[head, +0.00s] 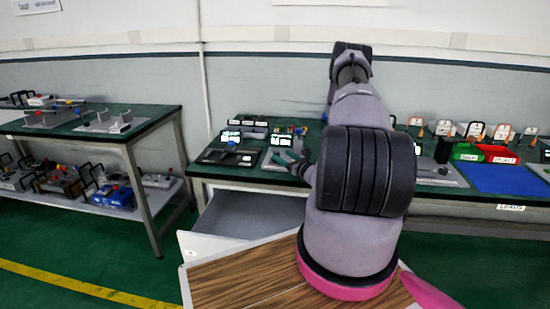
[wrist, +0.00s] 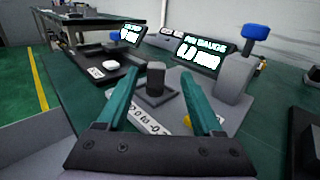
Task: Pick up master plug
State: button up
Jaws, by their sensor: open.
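In the wrist view a dark grey upright plug (wrist: 155,76), which looks like the master plug, stands on a small dark square base on a grey plate. My gripper (wrist: 158,66) has two teal fingers, spread apart, with one on each side of the plug in the picture. Nothing is held between them. I cannot tell whether the fingertips are level with the plug or still short of it. In the head view my gripper (head: 293,160) is low over the green bench, at the grey plate; the plug is too small to make out there.
A gauge display (wrist: 203,53) and a grey stand with a blue knob (wrist: 255,32) are behind and right of the plug. A black tray (wrist: 107,73) lies to the left. A label strip (wrist: 148,120) lies in front. An open drawer (head: 245,213) juts out below the bench.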

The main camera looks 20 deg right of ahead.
jog(key=w, duration=0.2)
jog(key=w+a, duration=0.1)
jog(key=w, duration=0.2)
jog(key=w+a, duration=0.1)
jog(key=w, duration=0.2)
jog(key=shift+w+f, duration=0.1)
jog(key=shift+w, duration=0.05)
grip_shut()
